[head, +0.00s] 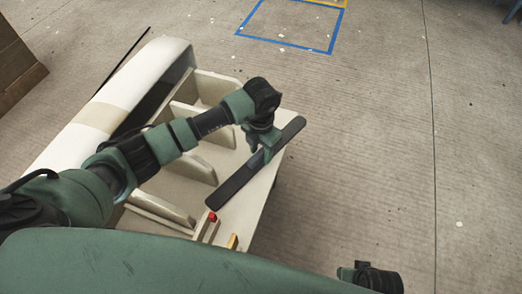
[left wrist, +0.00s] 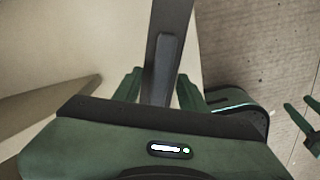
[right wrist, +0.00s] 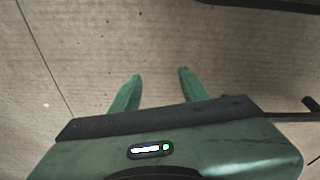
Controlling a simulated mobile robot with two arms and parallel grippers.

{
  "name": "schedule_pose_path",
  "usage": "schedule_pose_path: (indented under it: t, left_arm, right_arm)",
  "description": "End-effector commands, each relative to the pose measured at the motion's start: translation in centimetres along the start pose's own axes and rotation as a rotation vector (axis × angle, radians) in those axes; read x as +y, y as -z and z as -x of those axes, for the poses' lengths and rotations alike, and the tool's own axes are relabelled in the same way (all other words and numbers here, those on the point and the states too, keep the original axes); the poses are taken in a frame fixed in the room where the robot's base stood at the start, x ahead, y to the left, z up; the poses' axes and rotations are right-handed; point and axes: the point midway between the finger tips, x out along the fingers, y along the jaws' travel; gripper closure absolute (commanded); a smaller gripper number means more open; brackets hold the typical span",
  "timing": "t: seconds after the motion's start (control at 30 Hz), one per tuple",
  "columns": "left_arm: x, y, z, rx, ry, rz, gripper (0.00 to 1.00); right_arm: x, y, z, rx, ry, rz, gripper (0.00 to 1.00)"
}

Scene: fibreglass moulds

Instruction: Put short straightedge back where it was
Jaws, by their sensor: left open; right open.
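The short straightedge (head: 236,182) is a dark flat bar lying slantwise along the right side of the pale mould (head: 251,203). I cannot tell whether it rests fully on the surface. My left gripper (head: 262,154) is over the bar, nearer its far end. In the left wrist view the straightedge (left wrist: 173,20), with a raised dark grip on top, runs between the two green fingers (left wrist: 158,90), which stand open with gaps on both sides. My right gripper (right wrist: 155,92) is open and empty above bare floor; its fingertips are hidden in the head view.
Blue tape (head: 285,43) marks the floor behind.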

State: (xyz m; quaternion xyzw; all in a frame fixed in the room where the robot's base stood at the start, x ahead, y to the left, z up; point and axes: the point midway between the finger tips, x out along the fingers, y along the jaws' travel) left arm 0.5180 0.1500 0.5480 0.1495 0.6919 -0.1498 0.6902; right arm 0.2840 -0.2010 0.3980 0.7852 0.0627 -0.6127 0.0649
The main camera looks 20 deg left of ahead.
Motion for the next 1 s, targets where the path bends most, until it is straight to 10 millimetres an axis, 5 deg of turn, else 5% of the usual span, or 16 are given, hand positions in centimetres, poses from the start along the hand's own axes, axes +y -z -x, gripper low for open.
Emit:
schedule_pose_path:
  t: [0.5, 1.0]
  left_arm:
    - [0.1, -0.1, 10.4, -0.005, -0.002, -0.001, 0.58]
    - [0.0, 0.0, 11.8, -0.002, -0.001, 0.000, 0.58]
  right_arm:
    - [-0.2, -3.2, -4.5, -0.037, 0.004, 0.006, 0.55]
    - [-0.3, -3.6, -5.1, -0.037, 0.004, 0.006, 0.55]
